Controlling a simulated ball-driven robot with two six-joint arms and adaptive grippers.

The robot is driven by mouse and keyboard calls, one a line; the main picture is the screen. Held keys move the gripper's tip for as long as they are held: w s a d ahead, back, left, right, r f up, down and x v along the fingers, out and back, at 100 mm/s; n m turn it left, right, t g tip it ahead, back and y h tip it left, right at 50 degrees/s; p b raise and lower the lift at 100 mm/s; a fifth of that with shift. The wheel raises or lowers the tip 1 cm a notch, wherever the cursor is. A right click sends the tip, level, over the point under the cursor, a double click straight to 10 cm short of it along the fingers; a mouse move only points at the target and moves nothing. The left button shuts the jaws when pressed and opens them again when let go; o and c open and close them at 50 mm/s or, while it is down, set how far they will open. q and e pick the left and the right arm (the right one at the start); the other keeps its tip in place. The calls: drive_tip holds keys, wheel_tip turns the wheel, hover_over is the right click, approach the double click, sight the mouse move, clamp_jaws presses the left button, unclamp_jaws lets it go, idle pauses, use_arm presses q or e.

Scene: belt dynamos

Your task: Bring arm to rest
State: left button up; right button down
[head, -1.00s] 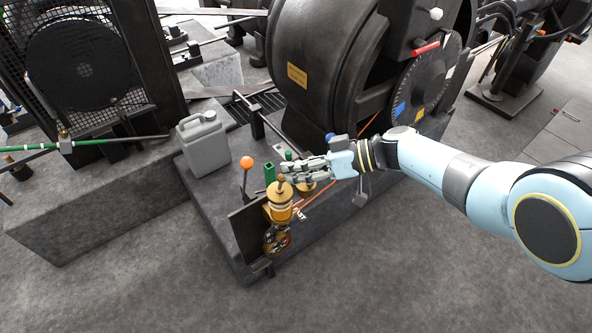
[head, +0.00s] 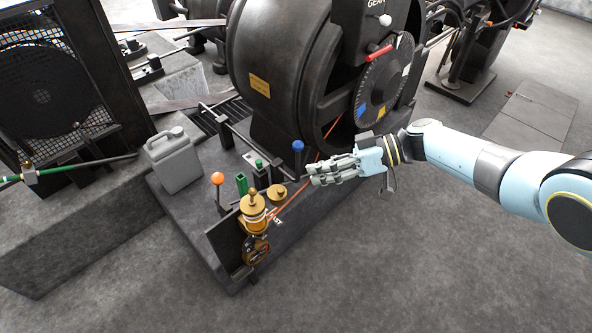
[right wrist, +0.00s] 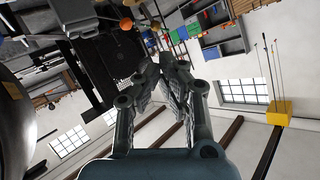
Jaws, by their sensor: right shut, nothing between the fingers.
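My right arm comes in from the right in the head view. Its gripper (head: 314,174) is shut and empty, held to the right of the brass oiler (head: 253,212) and the blue-topped lever (head: 297,147), and apart from the oiler. In the right wrist view the fingers (right wrist: 163,62) are closed together with nothing between them. My left gripper does not show in either view.
A large black dynamo (head: 270,60) with a graduated dial (head: 384,82) stands behind the gripper. A grey jerrycan (head: 173,160), an orange-knobbed lever (head: 218,180) and a green post (head: 242,184) stand on the plinth. Bare floor (head: 400,270) lies front right.

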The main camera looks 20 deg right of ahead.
drive_tip(key=shift+s+d+r, duration=0.25)
drive_tip(key=shift+d, duration=0.4)
drive_tip(key=shift+s+f, duration=0.1)
